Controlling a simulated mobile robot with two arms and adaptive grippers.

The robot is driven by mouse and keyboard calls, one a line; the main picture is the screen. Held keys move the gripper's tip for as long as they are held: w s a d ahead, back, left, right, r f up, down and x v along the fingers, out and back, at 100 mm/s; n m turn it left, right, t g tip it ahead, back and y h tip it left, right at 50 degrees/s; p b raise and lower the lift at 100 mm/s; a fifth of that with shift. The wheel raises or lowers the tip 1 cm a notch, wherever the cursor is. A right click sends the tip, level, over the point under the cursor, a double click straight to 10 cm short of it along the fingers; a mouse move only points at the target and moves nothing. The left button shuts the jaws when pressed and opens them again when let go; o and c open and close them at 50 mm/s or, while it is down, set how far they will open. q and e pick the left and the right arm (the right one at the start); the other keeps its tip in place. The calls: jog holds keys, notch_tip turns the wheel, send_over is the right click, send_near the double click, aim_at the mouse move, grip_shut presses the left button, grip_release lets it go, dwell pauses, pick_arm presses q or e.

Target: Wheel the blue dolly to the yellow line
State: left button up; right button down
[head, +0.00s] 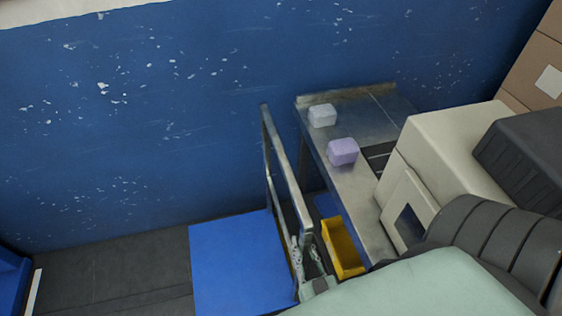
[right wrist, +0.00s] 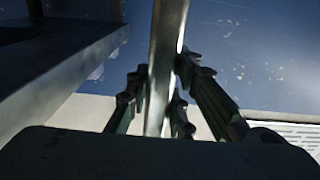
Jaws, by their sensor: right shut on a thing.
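The blue dolly (head: 235,262) stands on the dark floor by the blue wall, its flat blue deck partly cut off by the bottom edge. Its upright metal handle frame (head: 288,170) rises at the deck's right side. My right gripper (head: 307,258) is shut on the near post of this handle, low in the head view. In the right wrist view, the fingers (right wrist: 160,92) sit on both sides of the metal handle bar (right wrist: 168,40). My left gripper is not in view. I see no yellow line in either view.
A metal table (head: 360,190) with a white block (head: 322,115) and a lilac block (head: 343,151) stands right of the handle. A yellow bin (head: 342,248) is below it. Cream machine housing (head: 440,150) is further right. Dark floor (head: 115,270) left of the deck is clear.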

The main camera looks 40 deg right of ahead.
jog(key=shift+s+d, duration=0.3)
jog(key=shift+d, duration=0.5)
jog(key=c, duration=1.5)
grip_release()
jog(key=shift+s+d, duration=0.1)
jog(key=v, duration=1.2)
